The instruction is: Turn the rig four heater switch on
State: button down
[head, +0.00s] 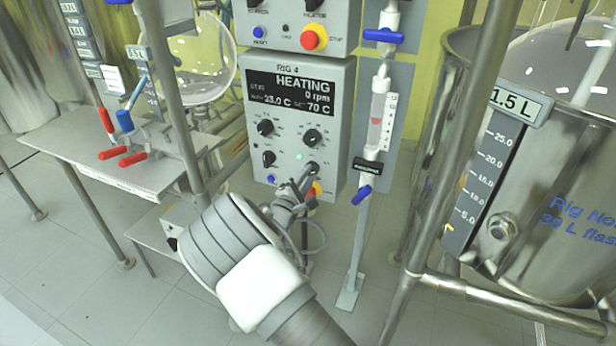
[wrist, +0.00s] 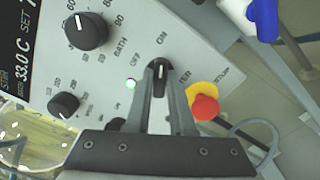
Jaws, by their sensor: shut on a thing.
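The rig 4 control panel (head: 340,115) stands in the middle of the head view. Its display (head: 290,92) reads HEATING, 0 rpm and a set value of 70 C. The heater switch (head: 312,168) is a black knob at the panel's lower right. In the wrist view the knob (wrist: 160,72) sits between my fingertips, its white mark pointing toward the ON label. My gripper (wrist: 161,88) is shut on this knob; it also shows at the panel in the head view (head: 306,182). A small green lamp (wrist: 130,84) beside the knob is lit.
A red and yellow stop button (wrist: 204,103) is close to the right finger. Other black knobs (head: 312,137) sit above the switch. A flow tube with blue valves (head: 362,192) stands just right of the panel.

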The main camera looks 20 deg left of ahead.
jog(key=c, duration=0.8)
grip_release()
jog(key=s+p, duration=0.1)
jog(key=s, duration=0.4)
jog(key=s+a+p, duration=0.1)
jog(key=s, duration=0.5)
jog(key=s+p, duration=0.1)
jog(key=s, duration=0.5)
jog(key=shift+s+a, duration=0.2)
